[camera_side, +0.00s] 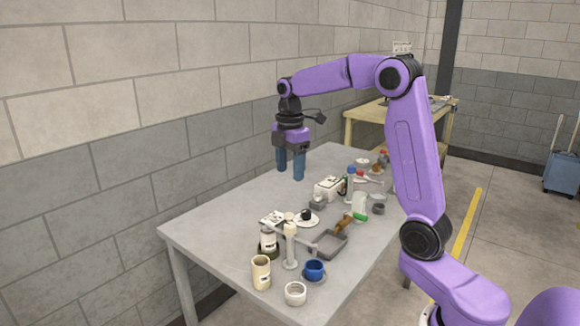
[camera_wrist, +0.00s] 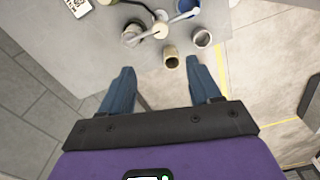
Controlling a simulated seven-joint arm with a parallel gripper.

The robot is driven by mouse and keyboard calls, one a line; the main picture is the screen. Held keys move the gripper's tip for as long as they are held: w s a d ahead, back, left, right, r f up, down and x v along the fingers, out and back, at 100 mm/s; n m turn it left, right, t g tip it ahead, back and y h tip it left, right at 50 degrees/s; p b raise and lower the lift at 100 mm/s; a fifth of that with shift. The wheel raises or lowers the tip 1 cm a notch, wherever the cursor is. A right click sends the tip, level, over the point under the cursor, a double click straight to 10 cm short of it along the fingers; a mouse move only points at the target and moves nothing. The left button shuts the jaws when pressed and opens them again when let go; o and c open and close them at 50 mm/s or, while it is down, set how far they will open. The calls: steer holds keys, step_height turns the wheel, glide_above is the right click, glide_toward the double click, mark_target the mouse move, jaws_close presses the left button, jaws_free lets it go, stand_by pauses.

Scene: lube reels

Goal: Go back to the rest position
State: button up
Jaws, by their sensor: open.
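My gripper (camera_side: 290,168) hangs from my purple arm, pointing down above the far left part of the grey table (camera_side: 210,222), near the brick wall. Its two blue fingers are spread apart with nothing between them. In the wrist view my gripper (camera_wrist: 160,88) is also open and empty, with the table's edge and bare floor beyond the fingertips. The fingers appear apart from every object on the table.
Near the table's front stand a beige cup (camera_side: 261,272), a white cup (camera_side: 295,294), a blue cup (camera_side: 314,270) and a white post (camera_side: 290,245). A grey tray (camera_side: 328,244) lies behind them. Several small items line the right side. The table's left side is clear.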

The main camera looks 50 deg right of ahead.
steer(key=shift+a, duration=0.1)
steer(key=s+a+f+m, duration=0.1)
steer(key=s+a+f, duration=0.1)
steer(key=s+a, duration=1.1)
steer(key=s+a+f, duration=0.1)
steer(key=s+f, duration=0.1)
steer(key=s, duration=0.7)
steer(key=s+a+f+m, duration=0.1)
steer(key=s+f, duration=0.2)
steer(key=s, duration=0.6)
steer(key=shift+s+a+f+m, duration=0.3)
steer(key=shift+s, duration=0.05)
